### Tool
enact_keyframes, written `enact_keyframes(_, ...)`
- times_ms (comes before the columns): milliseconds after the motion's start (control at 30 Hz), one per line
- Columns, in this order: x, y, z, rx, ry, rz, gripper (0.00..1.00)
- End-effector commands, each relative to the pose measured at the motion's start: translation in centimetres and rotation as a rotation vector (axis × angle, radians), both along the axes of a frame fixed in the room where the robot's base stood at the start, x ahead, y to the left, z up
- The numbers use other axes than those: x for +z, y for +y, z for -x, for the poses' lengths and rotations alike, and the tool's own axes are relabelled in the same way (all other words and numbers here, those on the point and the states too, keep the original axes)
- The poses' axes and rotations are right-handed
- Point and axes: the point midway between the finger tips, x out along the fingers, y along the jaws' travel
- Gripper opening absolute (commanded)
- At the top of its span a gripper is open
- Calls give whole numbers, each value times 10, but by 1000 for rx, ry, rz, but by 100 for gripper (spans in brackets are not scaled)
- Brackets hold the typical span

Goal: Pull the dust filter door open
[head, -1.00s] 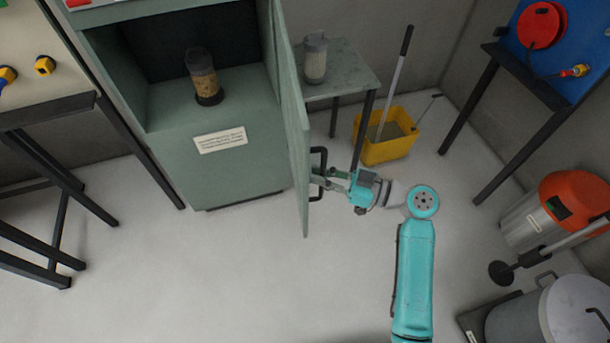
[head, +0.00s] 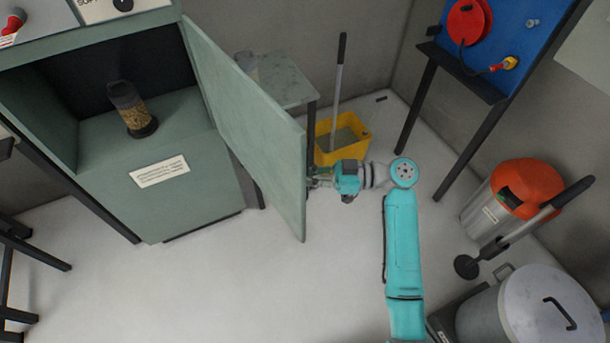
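The dust filter door (head: 255,130) is a flat green panel. It is hinged on the right side of the green cabinet (head: 95,190) and stands wide open, showing its broad face. My gripper (head: 318,181) is at the door's right edge, on the far side of the panel, at the dark handle (head: 308,170). The fingers look closed on the handle, though the door hides most of both. Inside the open cabinet stands a clear cylindrical filter (head: 130,108) with brownish contents on a dark base.
A yellow mop bucket (head: 343,140) stands just behind my gripper, beside a small table (head: 285,85). An orange-topped vacuum (head: 510,200) and a lidded metal bin (head: 535,305) stand at the right. The floor in front of the door is clear.

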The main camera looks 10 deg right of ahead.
Motion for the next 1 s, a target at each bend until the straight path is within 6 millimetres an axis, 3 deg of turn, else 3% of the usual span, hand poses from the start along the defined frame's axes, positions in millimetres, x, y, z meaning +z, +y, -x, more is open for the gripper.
enact_keyframes(133, -3, 0, 2, 3, 7, 3, 0)
enact_keyframes(167, -3, 0, 2, 3, 7, 3, 18)
enact_keyframes(200, -3, 0, 2, 4, 7, 3, 28)
enact_keyframes(267, -3, 0, 2, 3, 6, 2, 39)
enact_keyframes(667, -1, -7, 2, -1, 2, 2, 39)
enact_keyframes(1000, -2, -66, 14, -4, 3, 1, 39)
